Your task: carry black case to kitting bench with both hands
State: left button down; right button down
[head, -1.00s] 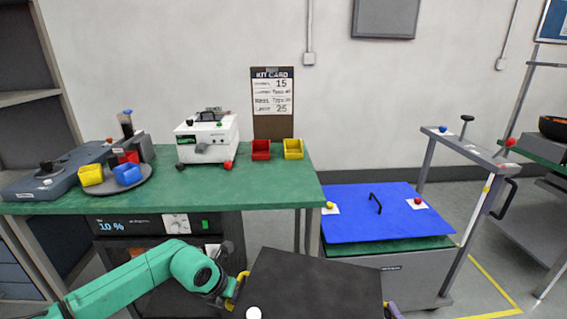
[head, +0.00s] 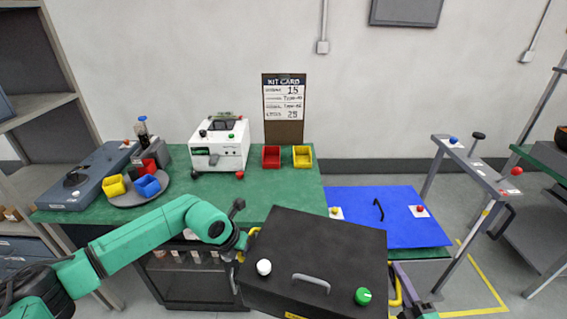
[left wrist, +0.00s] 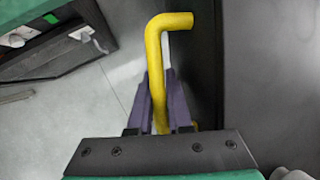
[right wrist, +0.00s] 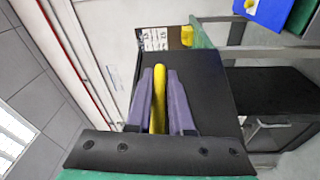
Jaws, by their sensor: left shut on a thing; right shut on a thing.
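The black case (head: 318,245) is held up in front of me, its top tilted toward me, with a grey handle (head: 311,284), a white knob (head: 264,267) and a green knob (head: 362,296). My left gripper (head: 244,246) is shut on the yellow side handle at the case's left; the handle also shows in the left wrist view (left wrist: 156,60). My right gripper (right wrist: 160,95) is shut on the other yellow side handle (right wrist: 159,80); in the head view it is partly cut off at the case's right. The green-topped kitting bench (head: 255,195) stands beyond the case.
On the bench are a white machine (head: 219,143), red bin (head: 271,157), yellow bin (head: 302,157), turntable with small bins (head: 125,198) and grey-blue device (head: 85,180). A blue panel (head: 400,222) lies on the cart at right. The bench's front middle is clear.

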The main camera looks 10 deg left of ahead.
aim_at(291, 198)
jog(key=i+j, duration=0.25)
jog(key=i, duration=0.15)
jog(key=i+j, duration=0.25)
jog(key=i, duration=0.15)
jog(key=i+j, duration=0.25)
jog(key=i, duration=0.15)
